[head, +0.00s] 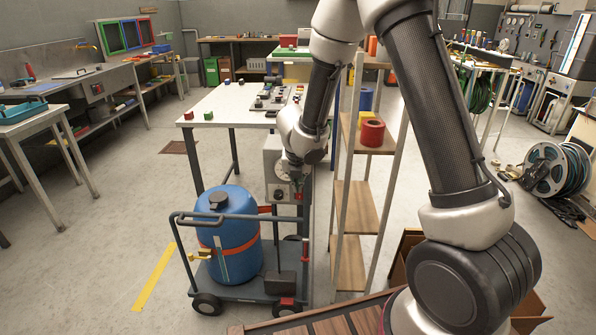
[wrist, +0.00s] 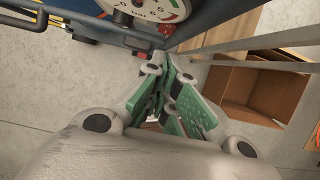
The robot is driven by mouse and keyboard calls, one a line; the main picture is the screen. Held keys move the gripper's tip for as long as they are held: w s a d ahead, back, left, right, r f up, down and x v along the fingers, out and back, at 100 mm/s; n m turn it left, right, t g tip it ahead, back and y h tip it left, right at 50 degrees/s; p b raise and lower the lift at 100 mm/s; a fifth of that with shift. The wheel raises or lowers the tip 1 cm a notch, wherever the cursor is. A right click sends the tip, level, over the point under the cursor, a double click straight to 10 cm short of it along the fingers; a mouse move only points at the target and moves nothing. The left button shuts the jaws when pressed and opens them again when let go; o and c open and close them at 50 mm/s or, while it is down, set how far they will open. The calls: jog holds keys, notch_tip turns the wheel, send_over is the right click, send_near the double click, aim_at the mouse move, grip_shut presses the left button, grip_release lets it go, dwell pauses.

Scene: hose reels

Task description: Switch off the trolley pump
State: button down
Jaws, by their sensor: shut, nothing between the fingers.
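The trolley (head: 228,288) stands on the floor left of the wooden shelf and carries a blue tank (head: 220,255) with an orange strap. A grey upright panel (head: 271,153) with a round dial stands at its back right. My gripper (head: 298,180) is at the right side of this panel, pointing down, shut and empty. In the wrist view the green-padded fingers (wrist: 170,65) are together below the dial (wrist: 145,8). A small red part (wrist: 167,29) shows just beyond the fingertips; I cannot tell whether it is the pump's switch or whether they touch it.
A wooden shelf (head: 355,200) with a red roll (head: 372,132) stands close to the right of my gripper. A white table (head: 225,107) with small parts is behind the trolley. A brown open box (wrist: 265,90) lies to the right in the wrist view.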

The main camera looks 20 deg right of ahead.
jog(key=shift+s+a+r, duration=0.1)
jog(key=shift+s+r, duration=0.05)
jog(key=shift+r, duration=1)
jog(key=shift+s+r, duration=0.1)
jog(key=shift+r, duration=1.05)
jog(key=s+d+r+m+g+h, duration=0.1)
jog(key=s+d+r+m+g, duration=0.15)
jog(key=s+d+m, duration=0.6)
jog(key=s+d+r+m+g+h, duration=0.1)
jog(key=s+d+r+m, duration=0.3)
jog(key=m, duration=0.7)
jog(key=s+d+r+m+t+y, duration=0.3)
jog(key=s+r+m, duration=1)
jog(key=s, duration=0.6)
jog(key=shift+s+d+r+t, duration=0.2)
jog(key=shift+d+r+t, duration=0.25)
jog(key=shift+r, duration=0.35)
